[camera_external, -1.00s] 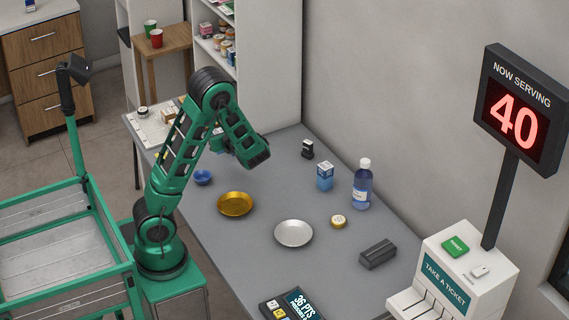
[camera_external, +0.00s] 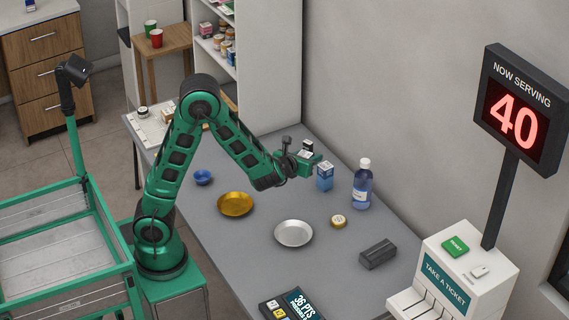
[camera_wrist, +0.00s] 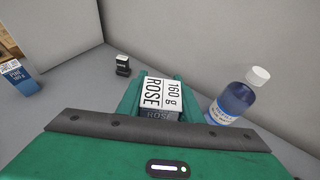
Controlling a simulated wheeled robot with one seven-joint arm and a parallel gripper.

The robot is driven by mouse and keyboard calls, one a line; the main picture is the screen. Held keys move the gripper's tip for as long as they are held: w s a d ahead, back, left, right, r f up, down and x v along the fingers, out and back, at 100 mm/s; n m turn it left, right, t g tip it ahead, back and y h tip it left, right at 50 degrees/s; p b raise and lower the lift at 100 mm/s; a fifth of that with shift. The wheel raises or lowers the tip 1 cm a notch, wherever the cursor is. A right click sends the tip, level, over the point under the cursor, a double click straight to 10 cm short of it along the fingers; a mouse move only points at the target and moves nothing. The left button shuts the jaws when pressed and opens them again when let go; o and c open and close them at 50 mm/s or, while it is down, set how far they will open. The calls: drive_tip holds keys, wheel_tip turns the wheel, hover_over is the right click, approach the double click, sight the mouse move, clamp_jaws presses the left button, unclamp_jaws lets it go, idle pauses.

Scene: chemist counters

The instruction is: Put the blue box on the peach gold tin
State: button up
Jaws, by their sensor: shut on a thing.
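The blue box (camera_external: 324,178) stands on the grey counter. In the wrist view it is a box (camera_wrist: 161,92) with a white top reading ROSE 160 g and a dark blue side. My gripper (camera_external: 317,163) is at the box from the left and above, shut on it, with a green finger on either side. The box appears still on the counter. The small round gold tin (camera_external: 338,221) with a pale lid lies on the counter nearer the camera; its label is too small to read. It is not visible in the wrist view.
A blue bottle (camera_external: 362,186) stands right of the box, and a black stamp (camera_external: 307,149) behind it. A silver dish (camera_external: 293,233), gold dish (camera_external: 235,204) and dark block (camera_external: 378,254) lie nearer. Another blue box, marked PINE (camera_wrist: 19,78), stands at far left in the wrist view.

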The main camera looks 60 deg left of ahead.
drive_tip(key=w+d+m+h, duration=0.1)
drive_tip(key=d, duration=0.4)
hover_over(338, 221)
drive_tip(key=w+a, duration=0.2)
drive_tip(key=w, duration=0.2)
wheel_tip(338, 221, down, 6)
drive_tip(key=shift+t, duration=0.3)
drive_tip(key=shift+f, duration=2.1)
drive_tip(key=o, duration=1.1)
drive_tip(key=shift+f, duration=0.1)
drive_tip(key=shift+o, duration=0.2)
